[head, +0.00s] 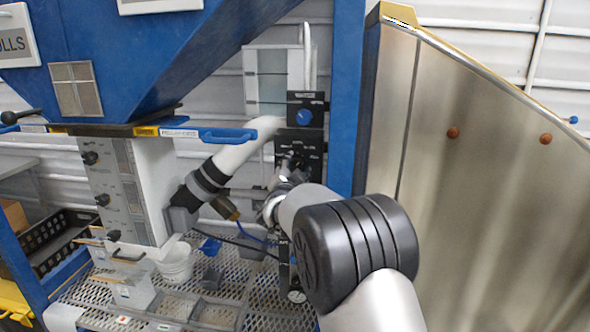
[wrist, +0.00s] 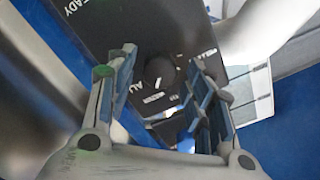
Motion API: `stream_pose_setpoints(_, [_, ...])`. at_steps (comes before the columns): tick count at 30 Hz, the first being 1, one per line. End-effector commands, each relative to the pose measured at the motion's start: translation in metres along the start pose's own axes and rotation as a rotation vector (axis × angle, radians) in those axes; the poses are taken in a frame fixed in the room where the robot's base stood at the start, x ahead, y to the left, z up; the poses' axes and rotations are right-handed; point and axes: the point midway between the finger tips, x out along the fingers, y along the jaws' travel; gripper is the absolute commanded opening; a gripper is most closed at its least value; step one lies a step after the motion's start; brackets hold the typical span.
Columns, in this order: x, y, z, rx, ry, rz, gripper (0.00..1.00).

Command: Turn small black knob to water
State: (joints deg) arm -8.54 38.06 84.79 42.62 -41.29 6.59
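The small black knob (wrist: 158,71) sits on a black panel (wrist: 150,28) with white lettering, part of it reading "ALL". In the wrist view my gripper (wrist: 164,72) is open, with one finger to each side of the knob and a gap on both sides. I cannot tell how far the fingertips are from the panel. The "water" label cannot be made out.
A blue knob (head: 304,117) sits on a black box just above the panel. A thick white hose (head: 240,150) runs to the left of the panel. A blue post (head: 350,100) and a large metal sheet (head: 480,180) stand to the right. A perforated metal shelf (head: 215,305) lies below.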

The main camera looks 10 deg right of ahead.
Motion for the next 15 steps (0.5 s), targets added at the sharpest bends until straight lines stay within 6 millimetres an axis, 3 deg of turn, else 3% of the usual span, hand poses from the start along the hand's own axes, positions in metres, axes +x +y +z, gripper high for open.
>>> stream_pose_setpoints(10, [-0.001,0.000,0.000,0.000,0.000,0.000,0.53])
stream_pose_setpoints(15, [-0.016,-0.001,0.001,0.000,-0.002,0.000,0.53])
